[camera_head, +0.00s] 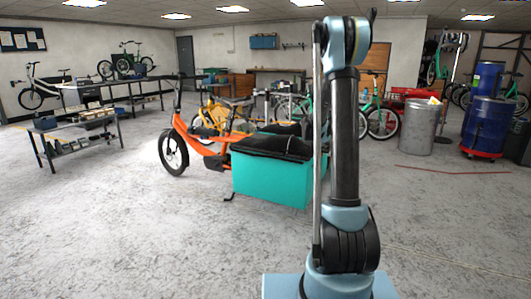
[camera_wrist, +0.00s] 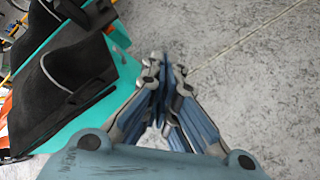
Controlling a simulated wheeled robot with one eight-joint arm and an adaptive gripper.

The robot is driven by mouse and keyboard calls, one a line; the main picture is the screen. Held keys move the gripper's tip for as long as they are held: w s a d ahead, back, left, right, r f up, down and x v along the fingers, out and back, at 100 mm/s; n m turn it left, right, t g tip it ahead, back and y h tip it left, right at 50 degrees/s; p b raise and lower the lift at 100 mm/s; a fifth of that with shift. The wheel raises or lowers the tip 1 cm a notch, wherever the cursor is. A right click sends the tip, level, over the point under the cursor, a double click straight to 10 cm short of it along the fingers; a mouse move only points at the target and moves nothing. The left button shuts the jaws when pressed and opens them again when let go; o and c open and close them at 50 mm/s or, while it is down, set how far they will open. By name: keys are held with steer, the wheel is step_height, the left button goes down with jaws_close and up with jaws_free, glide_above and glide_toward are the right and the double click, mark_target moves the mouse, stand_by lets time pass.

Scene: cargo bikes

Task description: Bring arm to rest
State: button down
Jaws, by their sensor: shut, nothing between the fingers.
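My arm stands upright in the right middle of the head view, in front of the cargo bikes. My gripper (camera_wrist: 163,68) shows in the wrist view with its blue-padded fingers together and nothing between them. It points out over the bare concrete floor, beside a teal cargo box. In the head view the gripper cannot be made out; the upper arm link ends near the top of the picture.
A teal cargo box (camera_head: 270,178) with a black cover stands just left of my arm, next to an orange cargo bike (camera_head: 196,146). A low table (camera_head: 75,132) is at left. Blue barrels (camera_head: 487,125) and a metal bin (camera_head: 420,127) stand at right. The foreground floor is clear.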

steer(key=s+a+r+m+g+y, duration=0.1)
steer(key=s+a+r+m+g, duration=0.3)
steer(key=s, duration=1.1)
steer(key=s+r+m+t+y, duration=0.15)
steer(key=s+m, duration=0.45)
steer(key=s, duration=0.8)
steer(key=s+a+f+m+g+y, duration=0.1)
steer(key=s+a+f+m, duration=0.2)
steer(key=s, duration=0.6)
steer(key=s+a+f+m+g+y, duration=0.1)
steer(key=s+a+f+m, duration=0.1)
steer(key=s, duration=0.8)
steer(key=s+a+f+m+g+y, duration=0.1)
steer(key=s+a+f+m+g, duration=0.1)
steer(key=s+f+m, duration=0.3)
steer(key=shift+s+a+y, duration=0.35)
steer(key=shift+s+a, duration=0.45)
steer(key=shift+s, duration=1.4)
steer(key=shift+f, duration=0.1)
